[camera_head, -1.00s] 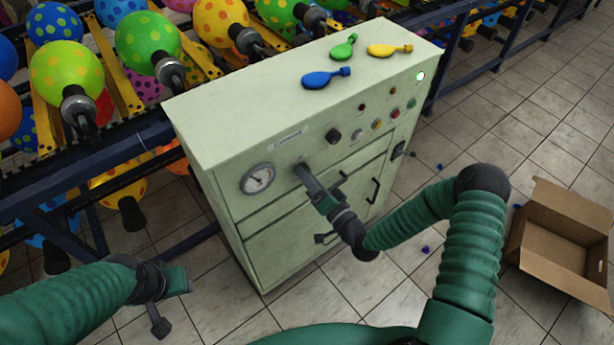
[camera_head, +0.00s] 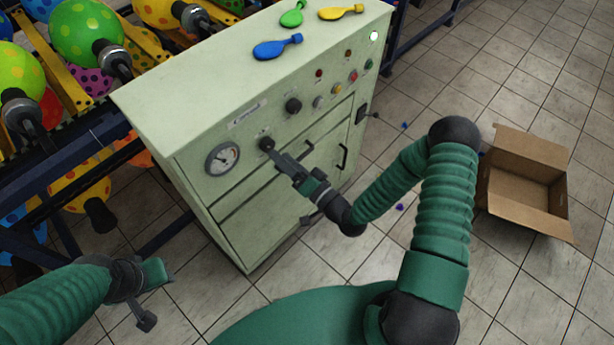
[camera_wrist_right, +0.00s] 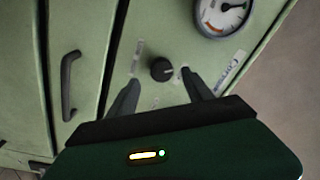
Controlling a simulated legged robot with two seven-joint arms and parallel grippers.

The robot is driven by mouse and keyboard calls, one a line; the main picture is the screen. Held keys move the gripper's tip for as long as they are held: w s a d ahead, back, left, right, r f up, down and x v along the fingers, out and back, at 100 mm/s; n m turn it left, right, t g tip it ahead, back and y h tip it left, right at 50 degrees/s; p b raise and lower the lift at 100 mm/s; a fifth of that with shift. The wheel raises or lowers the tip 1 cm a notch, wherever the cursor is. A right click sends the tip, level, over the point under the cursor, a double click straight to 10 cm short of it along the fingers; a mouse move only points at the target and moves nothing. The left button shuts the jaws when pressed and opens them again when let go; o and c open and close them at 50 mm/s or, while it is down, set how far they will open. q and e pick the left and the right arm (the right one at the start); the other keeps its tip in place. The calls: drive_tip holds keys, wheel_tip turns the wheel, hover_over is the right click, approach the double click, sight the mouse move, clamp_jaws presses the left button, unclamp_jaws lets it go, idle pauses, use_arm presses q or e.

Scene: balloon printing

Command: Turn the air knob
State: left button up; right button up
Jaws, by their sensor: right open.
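The air knob (camera_head: 267,144), small, dark and round, sits on the front panel of the pale green machine (camera_head: 160,110), right of the round gauge (camera_head: 222,158). In the right wrist view the knob (camera_wrist_right: 162,68) shows between the fingertips. My right gripper (camera_head: 275,153) is open in front of the panel, one finger on each side of the knob. A gap shows between knob and both fingers in the wrist view; I cannot tell whether the tips reach the panel. My left gripper (camera_head: 155,296) is open and empty at lower left, away from the machine.
Another dark knob (camera_head: 293,105) and several small buttons lie farther right on the panel. A drawer handle (camera_wrist_right: 68,85) is near the right gripper. An open cardboard box (camera_head: 525,185) stands on the floor at right.

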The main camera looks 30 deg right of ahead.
drive_tip(key=v, duration=1.2)
drive_tip(key=shift+s+d+b, duration=0.25)
drive_tip(key=shift+b, duration=0.15)
